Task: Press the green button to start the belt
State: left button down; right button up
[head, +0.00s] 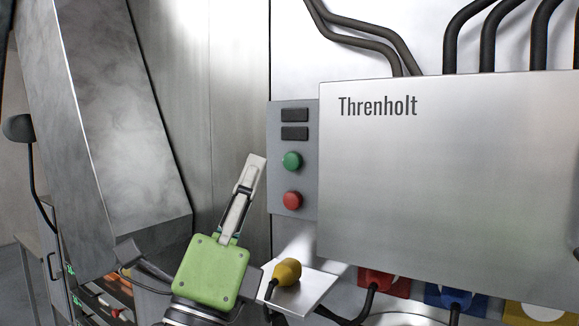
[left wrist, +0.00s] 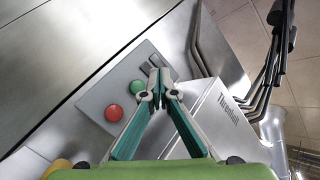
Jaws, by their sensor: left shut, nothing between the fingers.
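The green button (head: 291,160) is a round knob on a grey control panel (head: 281,227), above a red button (head: 292,200). My left gripper (head: 256,161) is shut and empty, its fingers pointing up, just left of the panel in the head view at about the green button's height. In the left wrist view the green button (left wrist: 137,87) lies just left of the closed fingertips (left wrist: 157,72). A gap shows between them in both views; the depth between them is hard to judge. My right gripper is not in view.
A large metal box (head: 445,190) marked "Threnholt" stands right of the panel. Below are a yellow plug (head: 287,271) on a white ledge (head: 310,284), and red and blue connectors (head: 386,283) with black cables. A slanted metal chute (head: 115,120) stands at left.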

aim_at(292, 161)
pick_arm(q)
jog(key=shift+w+d+b, duration=0.25)
jog(key=shift+w+d, duration=0.6)
jog(key=shift+w, duration=0.3)
jog(key=shift+w+d+b, duration=0.25)
jog(key=shift+w+d, duration=0.55)
jog(key=shift+w, duration=0.3)
jog(key=shift+w+d, duration=0.1)
jog(key=shift+w, duration=0.05)
jog(key=shift+w+d, duration=0.2)
jog(key=shift+w+d, duration=0.25)
jog(key=shift+w, duration=0.15)
dwell(0.6)
dwell(0.3)
jog(key=shift+s+a, duration=0.5)
jog(key=shift+s, duration=0.2)
